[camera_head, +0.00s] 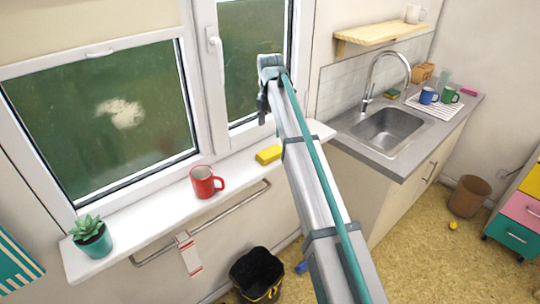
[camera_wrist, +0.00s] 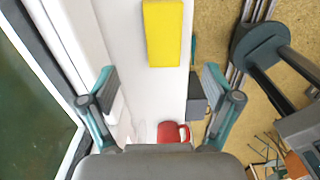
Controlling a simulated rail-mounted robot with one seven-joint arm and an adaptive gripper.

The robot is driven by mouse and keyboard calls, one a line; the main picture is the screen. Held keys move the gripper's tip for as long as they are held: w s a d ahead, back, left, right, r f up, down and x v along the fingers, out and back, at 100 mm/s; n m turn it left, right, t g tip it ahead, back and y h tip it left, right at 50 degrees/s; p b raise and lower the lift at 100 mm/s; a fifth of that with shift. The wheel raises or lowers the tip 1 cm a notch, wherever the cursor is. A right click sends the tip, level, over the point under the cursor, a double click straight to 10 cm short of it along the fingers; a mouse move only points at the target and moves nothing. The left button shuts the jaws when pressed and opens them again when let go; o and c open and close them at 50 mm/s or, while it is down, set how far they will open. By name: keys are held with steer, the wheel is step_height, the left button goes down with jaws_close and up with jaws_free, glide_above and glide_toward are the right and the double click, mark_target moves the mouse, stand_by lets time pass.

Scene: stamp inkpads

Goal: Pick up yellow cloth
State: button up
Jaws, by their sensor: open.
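The yellow cloth (camera_head: 268,154) lies on the white windowsill (camera_head: 140,222), to the right of the red mug. It looks like a flat, folded rectangle. In the wrist view the yellow cloth (camera_wrist: 163,32) is at the top, beyond my fingertips and roughly centred between them. My gripper (camera_wrist: 160,82) is open and empty, with its fingers spread and apart from the cloth. In the head view my arm reaches up in front of the window, and its end is above the sill near the cloth. The fingers are hard to make out there.
A red mug (camera_head: 204,182) stands on the sill, and it also shows low in the wrist view (camera_wrist: 172,132). A potted plant (camera_head: 91,236) is at the sill's left end. A rail (camera_head: 220,221) with a hanging striped towel (camera_head: 188,253) runs below. The window (camera_head: 105,115) is close behind.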

glide_above(271, 151)
step_height(271, 151, down, 5)
steer(key=shift+w+r+p, duration=0.1)
steer(key=shift+w+p, duration=0.05)
steer(key=shift+p, duration=0.3)
steer(key=shift+s+f+p, duration=0.2)
steer(key=shift+f+p, duration=0.15)
steer(key=shift+f, duration=0.25)
steer(key=shift+f+p, duration=0.6)
steer(key=shift+f, duration=1.35)
steer(key=c, duration=1.2)
steer(key=shift+c, duration=0.2)
steer(key=shift+r, duration=0.1)
